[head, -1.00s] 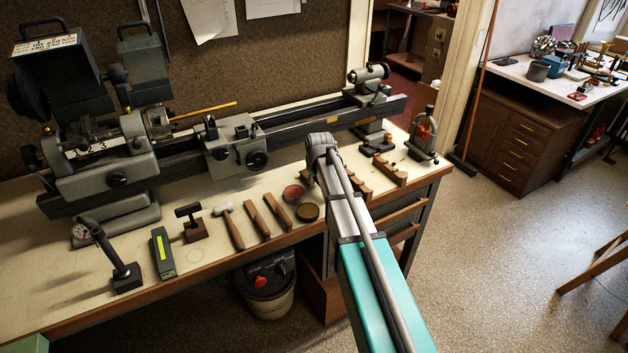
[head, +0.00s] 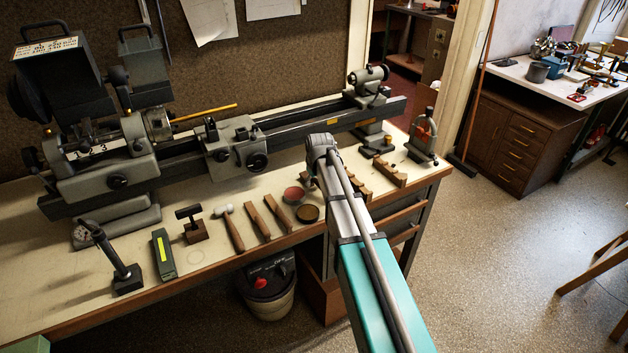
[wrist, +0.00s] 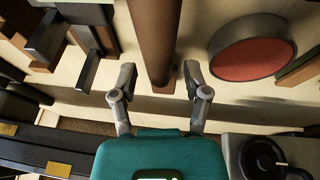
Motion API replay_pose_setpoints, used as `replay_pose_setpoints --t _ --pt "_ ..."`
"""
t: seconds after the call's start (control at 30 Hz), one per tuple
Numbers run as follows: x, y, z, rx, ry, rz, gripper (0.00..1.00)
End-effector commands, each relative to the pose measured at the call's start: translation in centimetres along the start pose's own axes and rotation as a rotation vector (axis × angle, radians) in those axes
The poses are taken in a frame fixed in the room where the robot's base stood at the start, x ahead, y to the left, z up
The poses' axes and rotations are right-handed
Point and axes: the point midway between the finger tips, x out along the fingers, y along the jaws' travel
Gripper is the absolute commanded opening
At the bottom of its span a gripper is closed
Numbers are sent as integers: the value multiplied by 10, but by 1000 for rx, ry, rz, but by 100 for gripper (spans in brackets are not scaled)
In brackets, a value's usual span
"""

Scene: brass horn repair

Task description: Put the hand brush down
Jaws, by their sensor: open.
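A long brown wooden piece, which I take to be the hand brush (wrist: 154,38), runs from the top edge of the wrist view down between my fingers. My gripper (wrist: 159,80) is open, one finger on each side of it, with a gap on the left and a narrower one on the right. No bristles show, and I cannot tell whether its whole length rests on the bench. In the head view my arm hides the brush and fingertips.
A round red-topped tin (wrist: 252,60) lies close to the right finger in the wrist view. The bench (head: 190,258) also holds a mallet (head: 230,228), wooden bars (head: 258,222), a brown tin (head: 308,212) and wooden blocks (head: 389,171). The lathe (head: 270,140) stands behind.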

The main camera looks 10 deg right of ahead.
Motion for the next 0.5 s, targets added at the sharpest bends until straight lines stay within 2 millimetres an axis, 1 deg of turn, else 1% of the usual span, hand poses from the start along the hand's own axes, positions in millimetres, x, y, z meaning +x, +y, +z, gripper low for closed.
replay_pose_setpoints --t 0.03,0.5 --pt "-6 0 0 0 0 0 61" --pt "-46 0 -1 0 0 0 61"
